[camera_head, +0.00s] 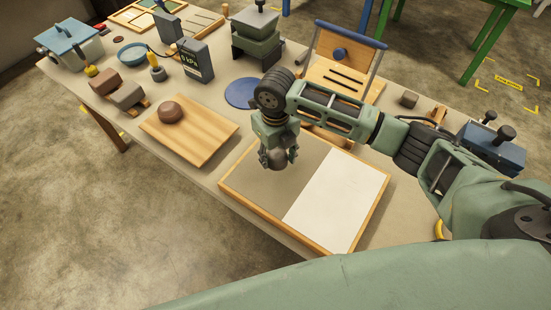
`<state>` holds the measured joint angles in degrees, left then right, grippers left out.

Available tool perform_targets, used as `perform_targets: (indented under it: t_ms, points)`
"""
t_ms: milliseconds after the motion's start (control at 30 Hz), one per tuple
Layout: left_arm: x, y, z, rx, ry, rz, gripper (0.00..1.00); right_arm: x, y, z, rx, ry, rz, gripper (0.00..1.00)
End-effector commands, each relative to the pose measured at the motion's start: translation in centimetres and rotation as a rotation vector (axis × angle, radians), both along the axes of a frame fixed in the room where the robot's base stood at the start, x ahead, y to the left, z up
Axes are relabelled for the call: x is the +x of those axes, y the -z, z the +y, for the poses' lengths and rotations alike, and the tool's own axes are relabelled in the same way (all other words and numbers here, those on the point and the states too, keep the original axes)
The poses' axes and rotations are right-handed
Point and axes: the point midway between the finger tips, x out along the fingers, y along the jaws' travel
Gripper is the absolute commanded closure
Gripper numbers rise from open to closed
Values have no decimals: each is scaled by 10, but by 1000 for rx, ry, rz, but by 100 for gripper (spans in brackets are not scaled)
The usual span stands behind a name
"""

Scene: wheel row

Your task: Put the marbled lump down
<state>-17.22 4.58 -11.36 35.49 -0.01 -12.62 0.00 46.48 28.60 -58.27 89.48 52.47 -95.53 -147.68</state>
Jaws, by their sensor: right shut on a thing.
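My right gripper (279,156) hangs fingers-down over the grey half of a wood-framed two-tone board (341,200). It is shut on a small rounded grey-brown lump (285,155), mostly hidden by the fingers; its marbling is hard to make out. The lump appears to be above the board, but the gap beneath it cannot be told. A reddish-brown round lump (170,112) rests on a plain wooden board (190,132) to the left. My left gripper is not in view.
The board's white half is bare. A blue disc (242,92) lies behind the gripper, near a wooden slotted stand with a blue bar (350,40). A grey gauge box (195,60) and a green press-like block (256,35) stand farther back. A dark blue box (492,148) sits right.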

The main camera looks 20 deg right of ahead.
Motion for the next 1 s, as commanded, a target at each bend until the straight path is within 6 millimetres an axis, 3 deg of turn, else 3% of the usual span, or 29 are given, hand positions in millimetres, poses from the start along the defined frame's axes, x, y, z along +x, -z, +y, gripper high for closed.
perform_targets:
  t_ms: [167, 433, 833, 867, 1000]
  points:
    - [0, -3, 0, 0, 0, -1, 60, 8, 7, -1, 0, 0, 0, 88]
    - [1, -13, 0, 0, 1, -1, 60, 7, 41, -1, 0, -1, 0, 88]
    - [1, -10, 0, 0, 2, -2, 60, 8, 48, -2, 0, -1, -2, 88]
    - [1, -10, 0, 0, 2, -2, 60, 7, 49, -2, -1, -1, -1, 53]
    - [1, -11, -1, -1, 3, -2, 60, 7, 48, -2, 0, 0, -1, 41]
